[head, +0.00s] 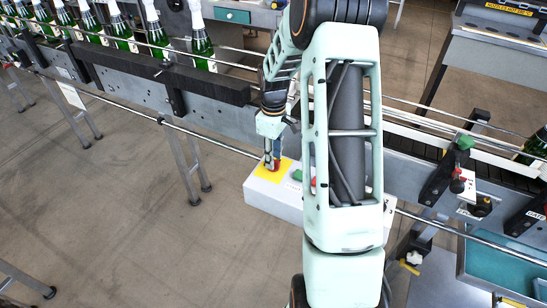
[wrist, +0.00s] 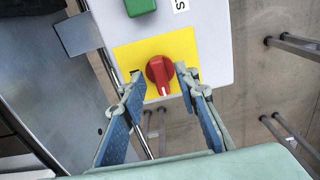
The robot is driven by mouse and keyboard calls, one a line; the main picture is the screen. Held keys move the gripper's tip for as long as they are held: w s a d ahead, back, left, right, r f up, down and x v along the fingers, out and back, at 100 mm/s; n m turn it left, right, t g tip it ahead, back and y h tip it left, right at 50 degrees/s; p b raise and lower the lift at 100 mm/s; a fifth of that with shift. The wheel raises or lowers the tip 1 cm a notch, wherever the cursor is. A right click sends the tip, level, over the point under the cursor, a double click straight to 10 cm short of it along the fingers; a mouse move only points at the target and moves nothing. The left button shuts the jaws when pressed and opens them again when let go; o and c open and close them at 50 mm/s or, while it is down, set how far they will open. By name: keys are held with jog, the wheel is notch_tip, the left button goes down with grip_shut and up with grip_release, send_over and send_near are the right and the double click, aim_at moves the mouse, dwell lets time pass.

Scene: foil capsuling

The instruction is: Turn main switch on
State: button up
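The main switch is a red rotary knob (wrist: 160,72) on a yellow plate (wrist: 125,58), with a white mark pointing down in the wrist view. The plate is on the left end of a white control box (head: 262,194) in the head view. My gripper (wrist: 160,76) has its two blue-grey fingers on either side of the knob. A gap shows at the left finger; the right fingertip is very close to the knob, and I cannot tell if it touches. In the head view my gripper (head: 270,158) points down at the plate and partly hides the knob.
A green button (wrist: 140,6) is on the same box. A conveyor (head: 170,85) with several green bottles (head: 202,45) runs behind the box. A guard rail (head: 120,103) runs along its front. Black clamps (head: 450,170) with knobs stand at the right. The floor at front left is clear.

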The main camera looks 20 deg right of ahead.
jog(key=shift+f, duration=0.55)
grip_shut()
